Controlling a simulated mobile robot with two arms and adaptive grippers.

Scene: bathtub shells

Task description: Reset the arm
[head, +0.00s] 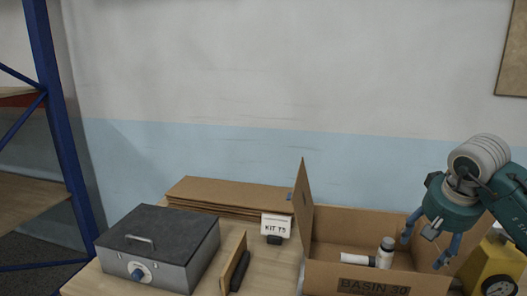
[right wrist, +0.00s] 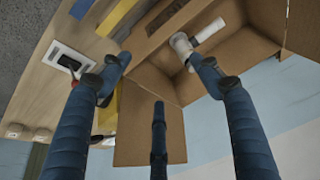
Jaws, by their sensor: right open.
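My right arm comes in from the right in the head view. Its gripper (head: 428,250) is open and empty, with blue fingers hanging over the right part of the cardboard box marked BASIN 30 (head: 330,277). In the right wrist view the open fingers (right wrist: 155,85) are spread in front of the box (right wrist: 205,85). A white bottle (head: 386,253) stands in the box and another white cylinder (head: 357,260) lies beside it. They also show in the right wrist view, the bottle (right wrist: 181,44) close to one fingertip. I cannot tell whether they touch. My left gripper is out of view.
A grey metal box with a dark lid (head: 160,236) stands left on the wooden table (head: 265,262). Flat cardboard (head: 228,193) and a KIT T5 sign (head: 275,226) are behind. A yellow device with a gauge (head: 498,270) is at right. A blue shelf frame (head: 55,110) stands left.

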